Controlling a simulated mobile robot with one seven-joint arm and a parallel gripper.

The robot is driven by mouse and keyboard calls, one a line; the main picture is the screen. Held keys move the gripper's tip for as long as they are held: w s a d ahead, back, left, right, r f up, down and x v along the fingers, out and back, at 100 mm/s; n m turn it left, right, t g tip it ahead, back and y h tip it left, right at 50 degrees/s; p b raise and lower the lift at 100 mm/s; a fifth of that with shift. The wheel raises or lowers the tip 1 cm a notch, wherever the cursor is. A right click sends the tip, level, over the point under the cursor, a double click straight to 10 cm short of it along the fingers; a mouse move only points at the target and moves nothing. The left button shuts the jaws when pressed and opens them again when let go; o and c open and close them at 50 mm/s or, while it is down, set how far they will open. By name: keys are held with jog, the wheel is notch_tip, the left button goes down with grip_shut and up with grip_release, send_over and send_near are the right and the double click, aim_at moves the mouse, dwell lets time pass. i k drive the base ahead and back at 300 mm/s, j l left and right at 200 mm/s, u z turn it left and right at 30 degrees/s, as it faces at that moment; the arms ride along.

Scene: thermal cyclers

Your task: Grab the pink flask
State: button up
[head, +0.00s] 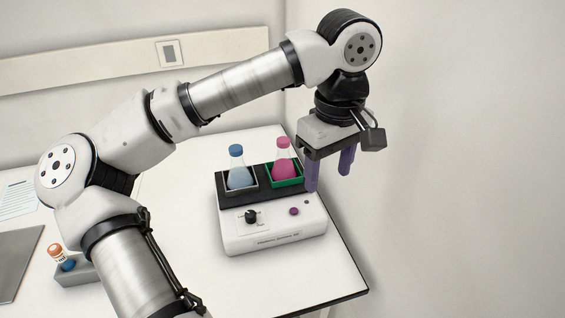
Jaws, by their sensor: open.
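The pink flask (283,167) has a pink cap and pink liquid. It stands upright in a green-rimmed holder (271,184) on the right of the device's dark top plate. My gripper (329,182) is to the right of the flask, pointing down. Its two purple fingers are apart with nothing between them. The left finger overlaps the right edge of the holder in the picture; I cannot tell whether it touches.
A blue flask (239,177) stands left of the pink one on the same white device (275,232). A small grey rack (76,274) with an orange-capped vial is at lower left. The table's right edge (340,262) and a wall are close by.

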aim_at(284, 168)
jog(key=i+j, duration=0.15)
jog(key=i, duration=0.3)
jog(key=i+j, duration=0.1)
jog(key=i, duration=0.4)
